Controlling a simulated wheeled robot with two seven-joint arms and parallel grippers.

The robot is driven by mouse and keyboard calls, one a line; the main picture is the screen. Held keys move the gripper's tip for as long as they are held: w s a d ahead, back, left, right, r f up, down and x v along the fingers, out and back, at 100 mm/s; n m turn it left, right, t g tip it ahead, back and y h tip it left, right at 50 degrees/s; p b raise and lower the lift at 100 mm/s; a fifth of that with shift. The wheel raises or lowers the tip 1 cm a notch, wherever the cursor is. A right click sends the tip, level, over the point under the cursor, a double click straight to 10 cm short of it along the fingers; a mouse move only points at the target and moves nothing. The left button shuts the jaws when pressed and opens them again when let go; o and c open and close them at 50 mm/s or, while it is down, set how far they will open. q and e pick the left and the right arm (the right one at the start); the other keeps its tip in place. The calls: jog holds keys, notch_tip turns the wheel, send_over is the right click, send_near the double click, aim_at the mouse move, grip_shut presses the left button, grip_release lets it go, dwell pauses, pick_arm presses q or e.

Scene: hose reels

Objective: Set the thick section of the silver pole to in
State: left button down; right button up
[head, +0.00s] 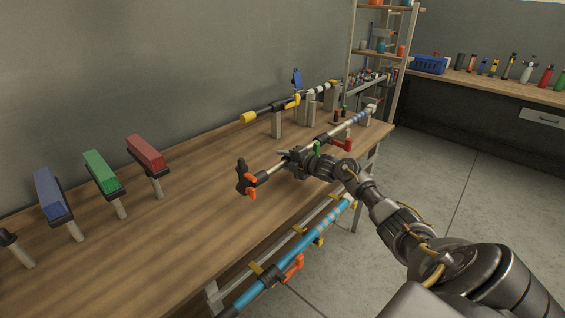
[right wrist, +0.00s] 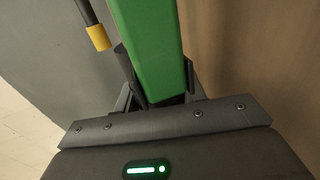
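The silver pole (head: 339,128) runs diagonally above the wooden table. It has a black end piece with an orange lever (head: 251,194) at its near left end, a green lever (head: 317,148) at mid-length, a red lever (head: 341,144) and blue bands toward the far end. My right gripper (head: 285,156) is at the pole's middle, just left of the green lever, and hides part of the pole. In the right wrist view a green bar (right wrist: 150,45) stands between my fingers, close to both; firm contact cannot be told. My left gripper is out of view.
A black pole with a yellow end (head: 248,118) lies behind, near the wall. A blue pole (head: 300,246) hangs along the table's front edge. Blue (head: 52,194), green (head: 101,171) and red (head: 146,152) blocks stand on posts at left. The table between is clear.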

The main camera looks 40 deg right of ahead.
jog(key=o, duration=0.4)
jog(key=shift+d+f, duration=0.1)
jog(key=shift+d, duration=0.05)
jog(key=shift+c, duration=0.2)
jog(key=b+v, duration=0.1)
jog(key=v, duration=0.8)
jog(key=shift+s, duration=0.35)
jog(key=shift+s+r, duration=0.25)
jog(key=shift+s, duration=0.25)
